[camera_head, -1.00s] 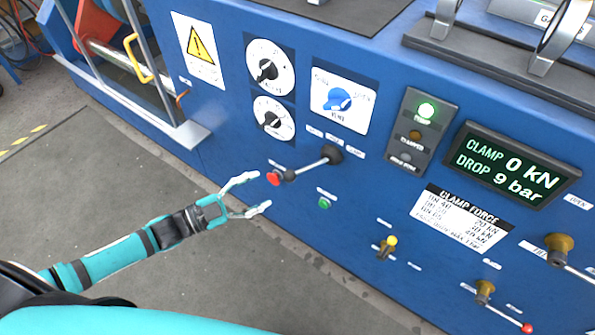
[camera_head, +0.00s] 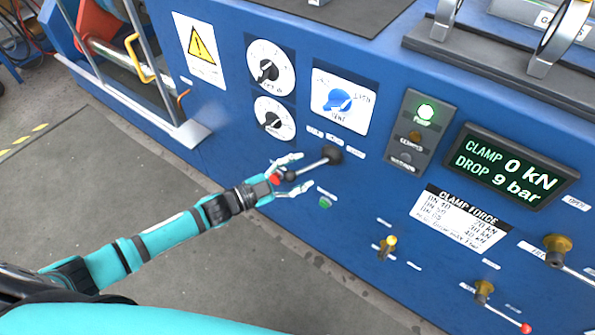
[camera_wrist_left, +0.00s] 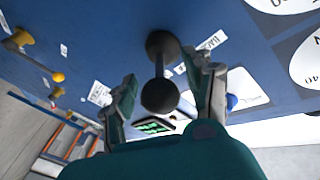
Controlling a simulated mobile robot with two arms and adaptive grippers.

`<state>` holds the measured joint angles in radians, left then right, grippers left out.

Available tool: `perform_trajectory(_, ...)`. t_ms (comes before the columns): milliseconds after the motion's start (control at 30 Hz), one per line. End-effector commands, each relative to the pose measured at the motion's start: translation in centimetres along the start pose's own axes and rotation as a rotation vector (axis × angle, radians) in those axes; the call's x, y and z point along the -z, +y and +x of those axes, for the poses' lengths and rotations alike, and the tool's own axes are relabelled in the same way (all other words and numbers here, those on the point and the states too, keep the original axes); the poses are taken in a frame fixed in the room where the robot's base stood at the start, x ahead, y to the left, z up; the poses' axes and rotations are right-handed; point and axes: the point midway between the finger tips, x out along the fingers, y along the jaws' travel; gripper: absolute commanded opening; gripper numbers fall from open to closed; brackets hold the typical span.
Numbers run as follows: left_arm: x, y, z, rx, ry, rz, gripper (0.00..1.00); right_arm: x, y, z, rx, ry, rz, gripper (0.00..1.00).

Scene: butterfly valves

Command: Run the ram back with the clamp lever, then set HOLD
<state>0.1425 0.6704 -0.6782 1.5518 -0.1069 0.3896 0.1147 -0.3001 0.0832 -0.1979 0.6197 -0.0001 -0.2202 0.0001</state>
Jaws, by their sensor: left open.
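The clamp lever (camera_head: 312,169) is a metal rod with a dark hub (camera_head: 331,154) on the blue panel and a black ball knob at its lower left end. My left gripper (camera_head: 306,174) is open, with its fingers above and below the knob end. In the left wrist view the black knob (camera_wrist_left: 160,96) lies between the open fingers, with a gap to each side. A blue selector knob (camera_head: 338,100) sits on a white plate above the lever. The display (camera_head: 508,166) reads CLAMP 0 kN and DROP 9 bar. The top lamp (camera_head: 425,111) is lit green.
A red button (camera_head: 275,179) is partly hidden behind the left gripper. A green button (camera_head: 325,202) is just below it. Two round dials, one of them the lower dial (camera_head: 274,118), are above. A yellow-knobbed lever (camera_head: 389,243) and brass valves stick out at lower right. The floor in front is clear.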

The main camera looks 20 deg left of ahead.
Motion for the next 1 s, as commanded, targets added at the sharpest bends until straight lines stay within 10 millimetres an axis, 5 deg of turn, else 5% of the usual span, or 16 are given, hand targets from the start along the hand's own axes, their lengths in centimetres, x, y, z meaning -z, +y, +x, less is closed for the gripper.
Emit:
perform_trajectory(400, 0.0, 0.0, 0.0, 0.000, 0.000, 0.000, 0.00, 0.2, -0.7, 0.0, 0.008, 0.002, 0.000, 0.00)
perform_trajectory(1000, 1.1, 0.8, 0.2, 0.088, -0.050, -0.012, 0.00, 0.3, -0.5, -1.6, 0.006, 0.002, -0.001, 0.00)
